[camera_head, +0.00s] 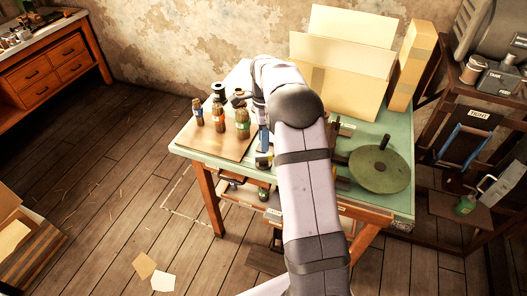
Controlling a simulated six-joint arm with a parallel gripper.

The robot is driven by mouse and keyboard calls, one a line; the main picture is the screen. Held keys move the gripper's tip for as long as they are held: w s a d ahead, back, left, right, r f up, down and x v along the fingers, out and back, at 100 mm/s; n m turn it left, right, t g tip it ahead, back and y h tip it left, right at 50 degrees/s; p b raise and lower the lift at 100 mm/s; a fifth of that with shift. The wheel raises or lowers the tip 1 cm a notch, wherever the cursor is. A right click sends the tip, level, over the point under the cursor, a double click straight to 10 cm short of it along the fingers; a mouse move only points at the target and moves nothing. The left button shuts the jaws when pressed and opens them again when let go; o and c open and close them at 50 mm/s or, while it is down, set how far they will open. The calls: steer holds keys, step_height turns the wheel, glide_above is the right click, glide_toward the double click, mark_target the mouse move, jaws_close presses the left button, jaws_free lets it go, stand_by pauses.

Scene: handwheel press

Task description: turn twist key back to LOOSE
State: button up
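I cannot clearly make out the twist key; it may be hidden behind my arm or be one of the small parts beside it. A green round handwheel (365,172) with an upright dark knob lies flat at the right of the table. My arm reaches across the middle of the table and bends down on its left side. My gripper (263,142) seems to be at the small blue and dark parts left of the arm. It is mostly hidden and small, so its fingers and anything between them cannot be told.
The green-topped table (400,207) holds a wooden board (200,146) with several brown, banded bottle-like pieces (242,124). Tall cardboard sheets (345,75) stand at the back. A dark shelf with a "TIGHT" label (479,115) stands right. Floor at left is mostly clear.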

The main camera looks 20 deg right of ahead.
mark_target(263, 155)
steer(key=shift+f+p, duration=1.1)
steer(key=shift+f, duration=2.3)
jaws_close()
